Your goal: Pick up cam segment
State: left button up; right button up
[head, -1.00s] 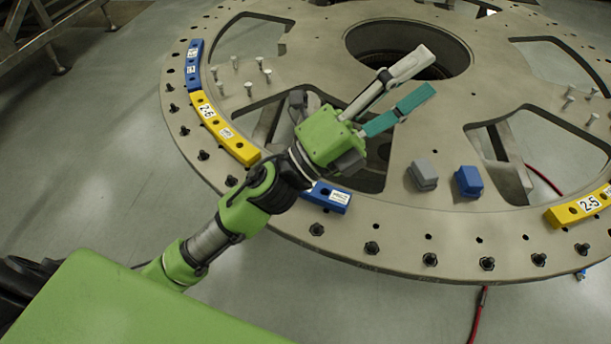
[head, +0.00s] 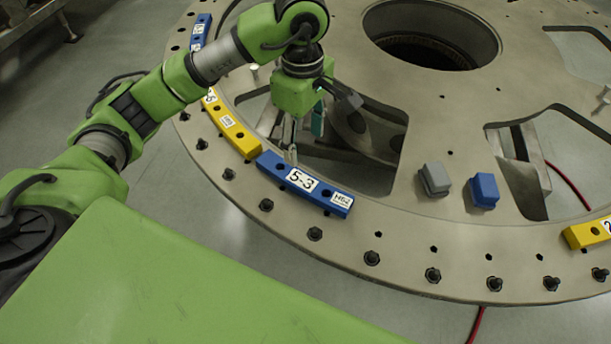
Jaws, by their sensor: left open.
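A blue cam segment (head: 325,193) with the label 5-3 lies on the rim of the round turret plate (head: 420,242). A yellow cam segment (head: 237,137) sits at its left end on the same rim. Another blue segment (head: 198,30) is farther back on the left, and a yellow one (head: 585,235) is at the right edge. My left gripper (head: 303,145) points down just behind and above the blue 5-3 segment. It is open and empty, with a pale finger and a teal finger. I cannot tell whether a fingertip touches the segment. My right gripper is not in view.
A grey block (head: 435,180) and a blue block (head: 484,190) stand on the plate to the right. Bolts (head: 314,234) stick up along the rim. The plate has large cutouts and a central round hole (head: 430,40). A red cable (head: 568,184) runs below.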

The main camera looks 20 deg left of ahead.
pick_arm(q)
jog(key=p, duration=0.2)
send_over(302, 179)
notch_tip(302, 179, down, 8)
jog(key=shift+f, duration=0.1)
notch_tip(302, 179, down, 5)
jog(key=shift+s+r+p, duration=0.1)
jog(key=shift+s+p, duration=0.05)
jog(key=shift+p, duration=0.9)
jog(key=shift+f, duration=0.3)
jog(key=c, duration=1.5)
